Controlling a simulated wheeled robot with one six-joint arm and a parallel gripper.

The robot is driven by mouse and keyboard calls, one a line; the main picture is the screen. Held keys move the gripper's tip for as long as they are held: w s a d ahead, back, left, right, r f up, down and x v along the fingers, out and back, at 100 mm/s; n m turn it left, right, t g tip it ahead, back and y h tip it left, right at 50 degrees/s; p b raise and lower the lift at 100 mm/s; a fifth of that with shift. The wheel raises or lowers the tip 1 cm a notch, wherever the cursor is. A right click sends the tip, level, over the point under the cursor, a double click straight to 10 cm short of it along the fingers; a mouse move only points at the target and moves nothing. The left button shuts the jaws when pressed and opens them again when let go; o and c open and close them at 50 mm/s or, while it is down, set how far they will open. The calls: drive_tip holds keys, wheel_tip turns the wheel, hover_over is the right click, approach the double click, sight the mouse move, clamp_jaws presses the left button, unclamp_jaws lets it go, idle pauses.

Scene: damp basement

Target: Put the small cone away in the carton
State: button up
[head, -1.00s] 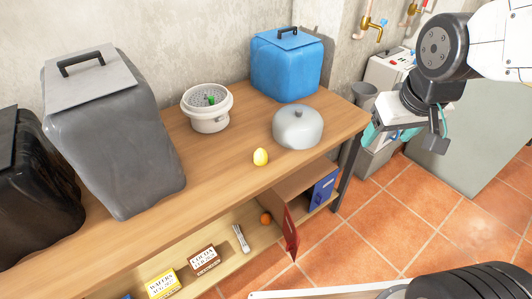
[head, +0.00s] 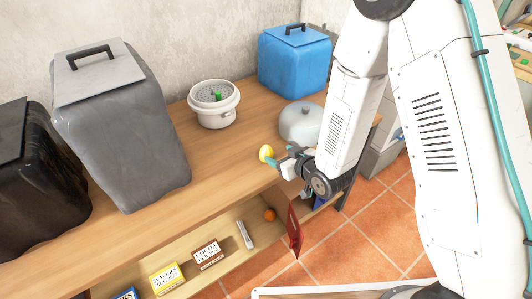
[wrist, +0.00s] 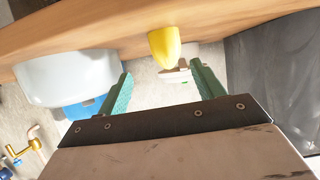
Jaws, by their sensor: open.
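A small yellow piece (head: 265,152) with a blunt, tapered tip stands on the wooden bench top near its front edge; it may be the small cone. It also shows in the wrist view (wrist: 164,46), which sees the bench upside down. My gripper (head: 284,156) is open and empty, close to the yellow piece on its right in the head view. In the wrist view the green fingers (wrist: 161,72) are spread apart, with the yellow piece beyond the tips and roughly between them. I cannot make out a carton in these views.
A grey domed pot (head: 297,122) stands close by the gripper. A white strainer pot (head: 214,116), blue bin (head: 290,70) and grey bin (head: 125,140) stand on the bench (head: 225,160).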

sight(270, 154)
drive_tip(key=shift+a+f, duration=0.25)
drive_tip(key=shift+f, duration=0.05)
drive_tip(key=shift+w+a+f, duration=0.15)
drive_tip(key=shift+a, duration=0.05)
drive_tip(key=x, duration=0.7)
drive_tip(key=shift+a, duration=0.2)
drive_tip(key=shift+s, duration=0.2)
drive_tip(key=c, duration=1.1)
